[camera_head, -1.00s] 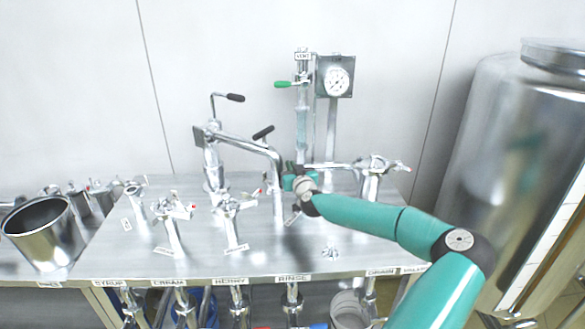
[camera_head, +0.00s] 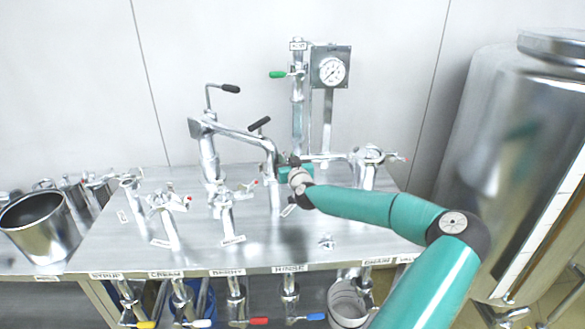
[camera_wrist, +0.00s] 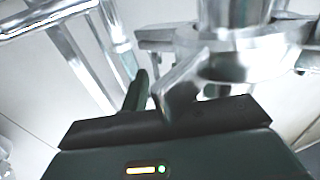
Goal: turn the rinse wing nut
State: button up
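My gripper (camera_head: 291,172) is at the fittings behind the middle of the steel bench, above the RINSE label (camera_head: 290,268). In the wrist view a metal wing (camera_wrist: 183,82), which looks like part of the rinse wing nut, sticks out from a round collar and reaches down to the dark gripper body (camera_wrist: 165,124). One dark green finger (camera_wrist: 137,92) stands just left of the wing. In the head view my gripper and arm hide the nut.
Other valve posts stand left, including one with a red-tipped handle (camera_head: 172,212). A bent pipe with a black handle (camera_head: 259,125) rises close left of my gripper. A gauge (camera_head: 332,72) stands behind. A small metal fitting (camera_head: 326,241) lies on the bench. A large tank (camera_head: 520,150) is right.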

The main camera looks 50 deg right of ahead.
jog(key=v, duration=1.3)
jog(key=shift+a, duration=0.15)
